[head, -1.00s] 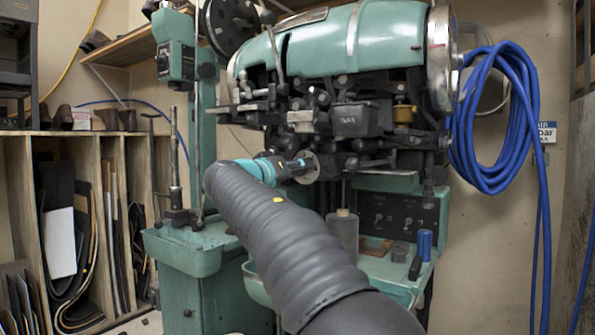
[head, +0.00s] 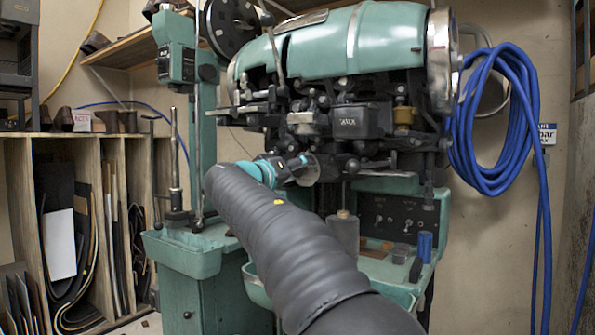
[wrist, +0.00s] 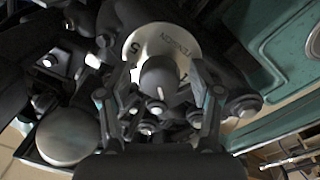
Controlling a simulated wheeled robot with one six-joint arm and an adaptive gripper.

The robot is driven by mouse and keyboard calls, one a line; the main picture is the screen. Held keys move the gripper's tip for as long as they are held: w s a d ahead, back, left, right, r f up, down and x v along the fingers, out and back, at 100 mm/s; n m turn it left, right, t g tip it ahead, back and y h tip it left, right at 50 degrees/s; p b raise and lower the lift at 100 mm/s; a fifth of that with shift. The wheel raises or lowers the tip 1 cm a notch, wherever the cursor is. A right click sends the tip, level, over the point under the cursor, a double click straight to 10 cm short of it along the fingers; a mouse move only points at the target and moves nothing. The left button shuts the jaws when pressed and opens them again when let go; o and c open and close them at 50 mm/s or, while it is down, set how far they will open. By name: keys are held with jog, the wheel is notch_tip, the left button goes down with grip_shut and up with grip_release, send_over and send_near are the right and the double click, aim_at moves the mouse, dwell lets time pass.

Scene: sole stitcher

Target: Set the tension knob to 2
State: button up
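The tension knob (wrist: 158,78) is a dark round knob in front of a pale dial disc (wrist: 160,42) in the wrist view. The disc reads "TENSION", with a 5 at left and a 1 at lower right. A short white mark on the knob points down in the picture; the 2 is not visible. My gripper (wrist: 160,68) has one finger on each side of the knob, with gaps showing, so it looks open around it. In the head view the disc (head: 307,170) shows at the end of my wrist; the knob and fingers are hard to make out there.
The green stitching machine (head: 350,40) has dark linkages close around the dial. A grey metal cap (wrist: 67,136) lies left of my gripper in the wrist view. A thread cone (head: 343,235) stands on the lower tray. A blue hose (head: 490,170) hangs at right.

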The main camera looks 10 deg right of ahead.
jog(key=v, duration=1.2)
